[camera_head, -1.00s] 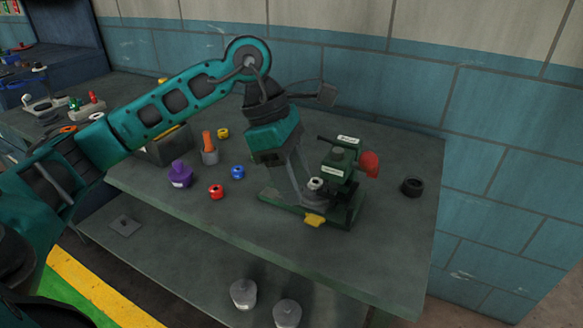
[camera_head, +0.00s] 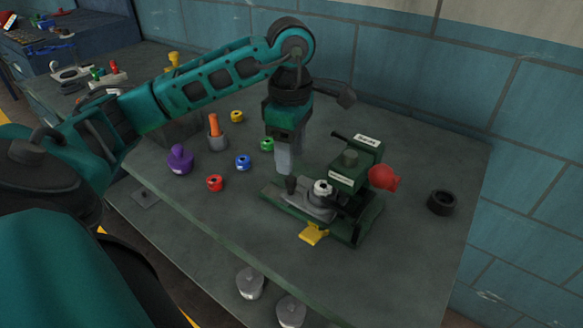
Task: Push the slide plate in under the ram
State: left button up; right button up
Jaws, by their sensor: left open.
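The slide plate (camera_head: 303,206) is grey and lies on the green base of a small press, its left end out to the left of the ram. A dark upright knob (camera_head: 291,184) stands at its outer end and a pale ringed part (camera_head: 323,188) sits near the ram. The green ram housing (camera_head: 350,173) stands over the base's right part and hides what lies beneath. My left gripper (camera_head: 285,172) is open and points down just behind the dark knob; I cannot tell whether it touches the knob. My right gripper is not in view.
A black ring (camera_head: 441,202) lies farther right. The bench front is clear.

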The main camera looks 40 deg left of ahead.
aim_at(291, 178)
pick_arm(q)
notch_tip(291, 178, down, 5)
jog(key=shift+f, duration=0.2)
grip_shut()
dwell(0.6)
